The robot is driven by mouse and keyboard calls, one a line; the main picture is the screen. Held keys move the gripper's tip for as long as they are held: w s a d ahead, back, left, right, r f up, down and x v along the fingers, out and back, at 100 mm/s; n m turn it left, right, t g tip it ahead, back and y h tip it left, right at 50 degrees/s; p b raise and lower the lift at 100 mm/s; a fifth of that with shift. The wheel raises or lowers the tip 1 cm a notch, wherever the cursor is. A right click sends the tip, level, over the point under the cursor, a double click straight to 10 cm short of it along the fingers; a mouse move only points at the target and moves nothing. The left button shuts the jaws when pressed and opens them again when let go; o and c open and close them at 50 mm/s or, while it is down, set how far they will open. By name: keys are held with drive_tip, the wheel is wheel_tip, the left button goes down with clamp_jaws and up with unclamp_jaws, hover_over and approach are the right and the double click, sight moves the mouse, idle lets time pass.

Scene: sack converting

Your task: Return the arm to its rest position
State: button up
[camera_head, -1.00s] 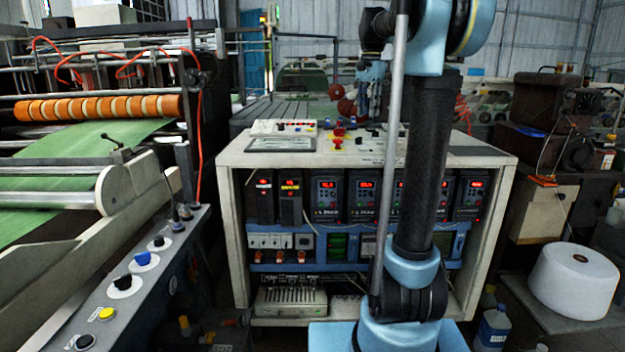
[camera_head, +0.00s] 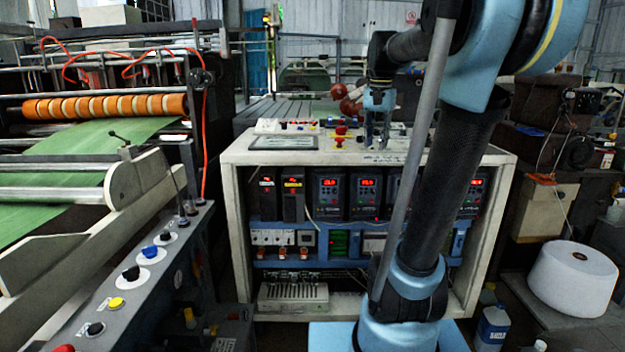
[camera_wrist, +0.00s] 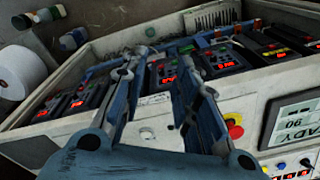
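My gripper (camera_head: 378,143) is at the end of my blue and black arm, pointing down near the top of the white control cabinet (camera_head: 240,215). In the wrist view, the two blue fingers of my gripper (camera_wrist: 158,62) stand apart with nothing between them, so it is open and empty. The cabinet's white panel (camera_wrist: 260,92) shows beneath and beyond the fingers. A red knob (camera_wrist: 235,127) with a yellow ring is right of the fingers; it also shows on the cabinet top (camera_head: 341,130). I cannot tell the exact gap to the panel.
A console with coloured buttons (camera_head: 149,251) stands at the left, beside a machine with orange rollers (camera_head: 105,106) and green sheet (camera_head: 85,140). A white roll (camera_head: 573,280) and a bottle (camera_head: 492,328) are on the right floor. Several lit drive units (camera_head: 329,195) fill the cabinet.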

drive_tip(key=s+f+n+t, duration=0.1)
drive_tip(key=s+f+n, duration=0.5)
drive_tip(key=s+f, duration=1.6)
wheel_tip(320, 180, down, 5)
drive_tip(key=shift+s+a, duration=0.25)
drive_tip(key=shift+s, duration=0.15)
drive_tip(key=shift+w+f, duration=0.2)
drive_tip(key=shift+w, duration=0.25)
